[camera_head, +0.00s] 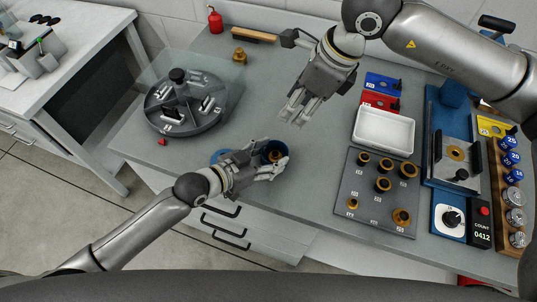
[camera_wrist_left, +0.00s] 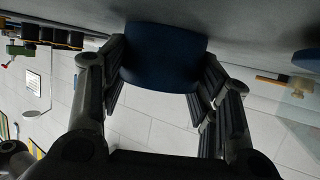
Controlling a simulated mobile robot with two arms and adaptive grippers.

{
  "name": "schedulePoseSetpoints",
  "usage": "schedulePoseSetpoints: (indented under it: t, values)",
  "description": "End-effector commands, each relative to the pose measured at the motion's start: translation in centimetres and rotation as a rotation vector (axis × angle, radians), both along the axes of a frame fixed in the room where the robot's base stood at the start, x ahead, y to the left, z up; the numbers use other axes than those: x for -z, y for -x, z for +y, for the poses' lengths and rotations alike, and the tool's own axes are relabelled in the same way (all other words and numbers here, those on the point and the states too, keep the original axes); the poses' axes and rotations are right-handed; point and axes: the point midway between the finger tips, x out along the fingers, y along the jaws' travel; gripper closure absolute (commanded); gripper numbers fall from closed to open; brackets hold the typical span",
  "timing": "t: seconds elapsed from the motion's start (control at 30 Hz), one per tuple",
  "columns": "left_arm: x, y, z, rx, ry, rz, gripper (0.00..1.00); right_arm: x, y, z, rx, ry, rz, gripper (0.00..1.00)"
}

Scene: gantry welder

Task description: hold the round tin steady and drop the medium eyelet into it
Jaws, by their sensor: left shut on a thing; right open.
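The round tin (camera_head: 266,159) is a small blue open cup near the table's front edge. My left gripper (camera_head: 277,164) is shut around it from the side, and the tin also shows between the fingers in the left wrist view (camera_wrist_left: 165,55). A brass-coloured piece (camera_head: 275,155) shows inside the tin; it looks like an eyelet, but its size is hard to judge. My right gripper (camera_head: 299,110) is open and empty, above the table behind and right of the tin. Several brass eyelets (camera_head: 383,184) stand on a dark grey mat (camera_head: 372,223) at the right.
A blue disc, perhaps a lid (camera_head: 219,156), lies left of my left gripper. A round grey carousel (camera_head: 187,127) stands further left. A white tray (camera_head: 384,148) lies behind the mat, and a blue press (camera_head: 448,200) stands right of it. Table between tin and mat is clear.

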Motion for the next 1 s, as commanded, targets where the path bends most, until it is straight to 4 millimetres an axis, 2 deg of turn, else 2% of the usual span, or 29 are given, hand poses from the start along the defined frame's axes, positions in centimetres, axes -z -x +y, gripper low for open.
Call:
schedulePoseSetpoints:
  t: [0.17,0.2,0.4,0.77,1.0]
  values:
    - [0.0,0.0,0.0,0.000,0.000,0.000,0.67,0.0,0.0,0.0,0.000,0.000,0.000,0.56]
    - [0.0,0.0,0.0,0.000,0.000,0.000,0.41,0.0,0.0,0.0,0.000,0.000,0.000,0.56]
    - [0.0,0.0,0.0,0.000,0.000,0.000,0.18,0.0,0.0,0.0,0.000,0.000,0.000,0.56]
    - [-0.1,0.2,0.2,0.000,-0.001,0.001,0.18,0.0,0.0,0.0,0.000,0.000,0.000,0.56]
    - [-1.3,2.3,2.6,0.001,-0.003,0.001,0.18,0.0,0.0,0.0,0.000,0.000,0.000,0.56]
